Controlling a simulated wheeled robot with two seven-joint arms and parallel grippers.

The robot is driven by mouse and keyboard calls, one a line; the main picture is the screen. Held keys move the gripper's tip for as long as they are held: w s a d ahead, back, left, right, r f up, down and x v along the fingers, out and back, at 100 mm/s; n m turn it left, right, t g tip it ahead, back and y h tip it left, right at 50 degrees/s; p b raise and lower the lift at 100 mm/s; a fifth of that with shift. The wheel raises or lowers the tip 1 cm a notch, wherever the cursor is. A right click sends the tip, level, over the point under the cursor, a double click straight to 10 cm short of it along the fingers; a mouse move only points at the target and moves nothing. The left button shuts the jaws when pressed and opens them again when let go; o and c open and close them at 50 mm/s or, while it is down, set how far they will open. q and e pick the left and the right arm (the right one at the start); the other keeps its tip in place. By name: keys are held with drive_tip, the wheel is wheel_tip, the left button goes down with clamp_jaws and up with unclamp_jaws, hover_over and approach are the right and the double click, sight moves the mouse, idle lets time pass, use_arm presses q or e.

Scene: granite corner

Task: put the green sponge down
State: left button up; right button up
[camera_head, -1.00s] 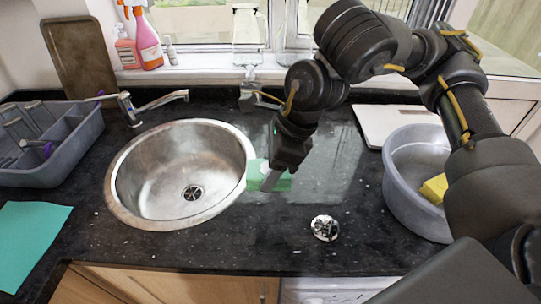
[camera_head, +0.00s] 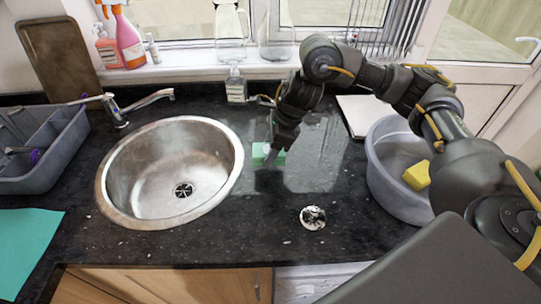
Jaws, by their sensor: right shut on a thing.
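The green sponge (camera_head: 260,151) is just right of the round metal sink, at the worktop near the sink's rim. My right gripper (camera_head: 271,156) points down and is shut on the sponge, covering part of it. I cannot tell whether the sponge touches the worktop. My left gripper is not in view.
The metal sink (camera_head: 130,180) is to the left of the sponge. A grey basin (camera_head: 385,190) with a yellow sponge (camera_head: 416,175) stands to the right. A black-and-white round item (camera_head: 313,217) lies in front. A soap bottle (camera_head: 236,88) stands behind. Dark worktop (camera_head: 265,215) is clear in front.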

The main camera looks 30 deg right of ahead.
drive_tip(key=shift+w+d+f+p, duration=0.15)
drive_tip(key=shift+f+p, duration=0.05)
drive_tip(key=shift+f, duration=0.8)
drive_tip(key=shift+w+d+f+p, duration=0.1)
drive_tip(key=shift+f+p, duration=0.1)
drive_tip(key=shift+f, duration=0.75)
drive_tip(key=shift+f, duration=0.2)
drive_tip(key=o, duration=1.1)
drive_tip(key=shift+r, duration=0.15)
